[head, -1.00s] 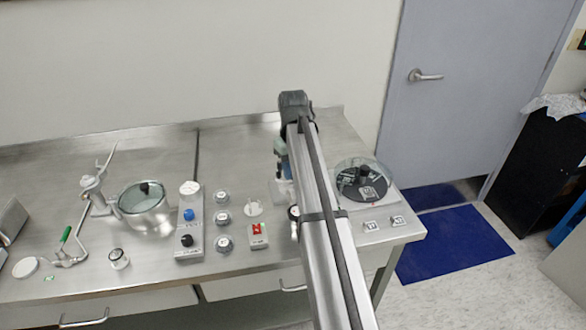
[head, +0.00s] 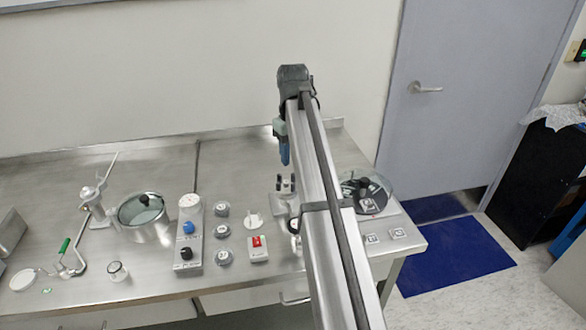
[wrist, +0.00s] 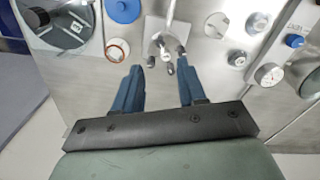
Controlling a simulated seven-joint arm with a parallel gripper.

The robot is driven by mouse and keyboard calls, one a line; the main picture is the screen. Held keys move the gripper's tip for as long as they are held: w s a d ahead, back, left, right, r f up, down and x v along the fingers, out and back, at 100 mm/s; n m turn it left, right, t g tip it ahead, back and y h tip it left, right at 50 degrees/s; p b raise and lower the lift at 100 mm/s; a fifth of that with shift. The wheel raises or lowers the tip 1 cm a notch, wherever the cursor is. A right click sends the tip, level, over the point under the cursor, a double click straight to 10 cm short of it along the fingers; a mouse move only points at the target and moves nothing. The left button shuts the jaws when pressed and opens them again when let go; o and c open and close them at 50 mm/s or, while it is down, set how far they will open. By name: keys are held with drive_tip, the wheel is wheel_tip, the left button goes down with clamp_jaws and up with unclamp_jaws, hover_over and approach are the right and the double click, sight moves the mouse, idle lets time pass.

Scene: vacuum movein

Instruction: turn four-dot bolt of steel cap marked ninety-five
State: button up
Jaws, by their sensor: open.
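Several small round steel caps stand on the bench in the head view: one at the back (head: 222,208), one in the middle (head: 223,230) and one at the front (head: 225,257). Their markings and bolt dots are too small to read, so I cannot tell which is marked ninety-five. Round caps also show at the upper right of the wrist view, one of them a steel cap (wrist: 215,25). My gripper (wrist: 160,70) is open and empty, its blue fingers apart. In the wrist view a pronged metal fixture (wrist: 165,42) shows just beyond the fingertips.
Left of the caps is a knob panel (head: 189,232); right of them are a white dial (head: 253,221) and a red-switch box (head: 258,248). A lidded pot (head: 143,215) stands farther left. A dark disc unit (head: 372,190) is at right, partly behind my arm.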

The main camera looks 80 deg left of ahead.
wheel_tip(320, 180, up, 4)
drive_tip(key=shift+r, duration=0.15)
drive_tip(key=shift+c, duration=0.5)
drive_tip(key=shift+s, duration=0.3)
drive_tip(key=shift+c, duration=0.8)
drive_tip(key=shift+n+t, duration=0.4)
drive_tip(key=shift+n, duration=0.2)
drive_tip(key=s, duration=0.2)
drive_tip(key=s+f, duration=0.1)
drive_tip(key=s, duration=0.2)
drive_tip(key=s+f, duration=0.1)
drive_tip(key=s, duration=0.2)
drive_tip(key=shift+s+d, duration=0.15)
drive_tip(key=shift+c, duration=0.2)
drive_tip(key=n+t+y, duration=0.2)
drive_tip(key=n+t, duration=0.1)
drive_tip(key=n, duration=1.4)
approach(293, 174)
drive_tip(key=x, duration=0.9)
